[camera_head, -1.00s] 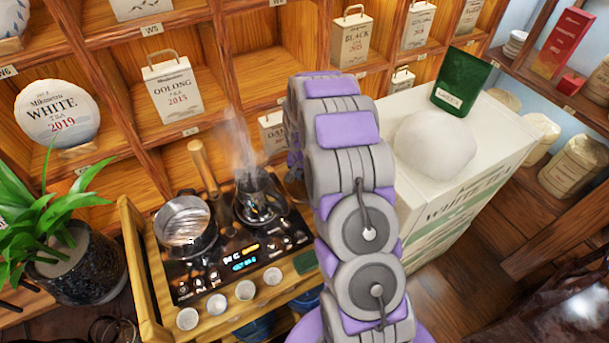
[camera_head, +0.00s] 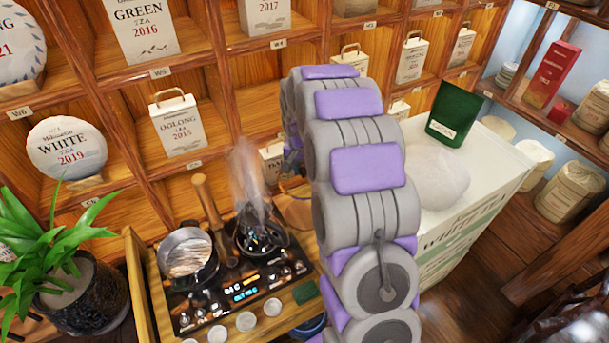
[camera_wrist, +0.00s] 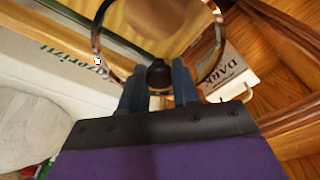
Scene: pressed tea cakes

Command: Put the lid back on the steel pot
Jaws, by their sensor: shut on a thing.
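The steel pot (camera_head: 187,257) stands uncovered on the left burner of the black hob, with shiny contents or a shiny inside showing. In the wrist view, the lid (camera_wrist: 155,22) is a round, see-through disc with a shiny metal rim and a black knob (camera_wrist: 158,74). My gripper (camera_wrist: 158,82) is shut on the knob between its two blue fingers, and the lid's top edge runs out of the picture.
A dark vessel (camera_head: 257,236) steams on the right burner, beside a wooden handle (camera_head: 209,201). Several small white cups (camera_head: 245,321) line the hob's front. A potted plant (camera_head: 80,290) stands left. A white box (camera_head: 480,190) carries a green packet (camera_head: 453,116). Shelves stand behind.

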